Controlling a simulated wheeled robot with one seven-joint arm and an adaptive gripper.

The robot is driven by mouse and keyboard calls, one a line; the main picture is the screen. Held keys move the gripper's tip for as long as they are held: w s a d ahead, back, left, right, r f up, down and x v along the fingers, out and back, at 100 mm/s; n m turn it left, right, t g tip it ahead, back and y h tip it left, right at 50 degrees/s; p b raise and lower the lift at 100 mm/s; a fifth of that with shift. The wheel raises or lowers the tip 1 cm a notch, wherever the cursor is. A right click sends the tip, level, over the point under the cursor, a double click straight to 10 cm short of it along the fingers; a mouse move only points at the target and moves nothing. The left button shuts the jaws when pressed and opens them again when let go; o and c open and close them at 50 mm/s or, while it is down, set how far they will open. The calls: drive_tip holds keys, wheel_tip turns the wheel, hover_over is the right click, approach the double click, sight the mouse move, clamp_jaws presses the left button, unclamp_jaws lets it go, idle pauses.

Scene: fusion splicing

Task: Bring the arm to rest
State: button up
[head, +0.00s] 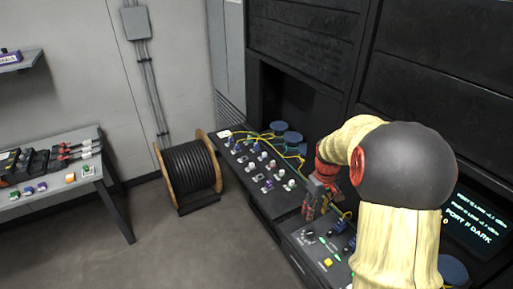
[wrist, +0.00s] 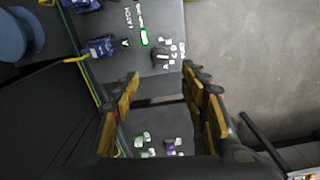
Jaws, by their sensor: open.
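My gripper (head: 318,196) hangs over the dark console at the rack in the head view. In the wrist view my gripper (wrist: 163,105) shows its two yellow-faced fingers spread apart with nothing between them. Below and past the fingers lie the control panel (wrist: 180,15) with a black rotary knob (wrist: 161,55), and another panel with green, white and purple connectors (wrist: 145,139). In the head view my pale-sleeved arm hides part of the console and the rack.
A cable reel (head: 190,170) stands on the floor left of the console. A workbench (head: 60,190) with tools is at the far left. A lit screen (head: 475,222) is at the right. Yellow and green cables (head: 285,143) run along the console's back.

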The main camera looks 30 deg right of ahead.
drive_tip(key=s+a+r+t+b, duration=0.2)
drive_tip(key=s+a+r, duration=0.2)
drive_tip(key=a, duration=0.5)
drive_tip(key=s+a+r+t+b, duration=0.1)
drive_tip(key=s+a+r+b, duration=0.2)
drive_tip(key=a, duration=0.6)
drive_tip(key=s+a+r+t+b, duration=0.2)
drive_tip(key=s+a+r, duration=0.3)
drive_tip(key=s+a, duration=0.2)
drive_tip(key=shift+s+a+n+t+b, duration=0.2)
drive_tip(key=shift+a+n+t+b, duration=0.15)
drive_tip(key=shift+a, duration=0.6)
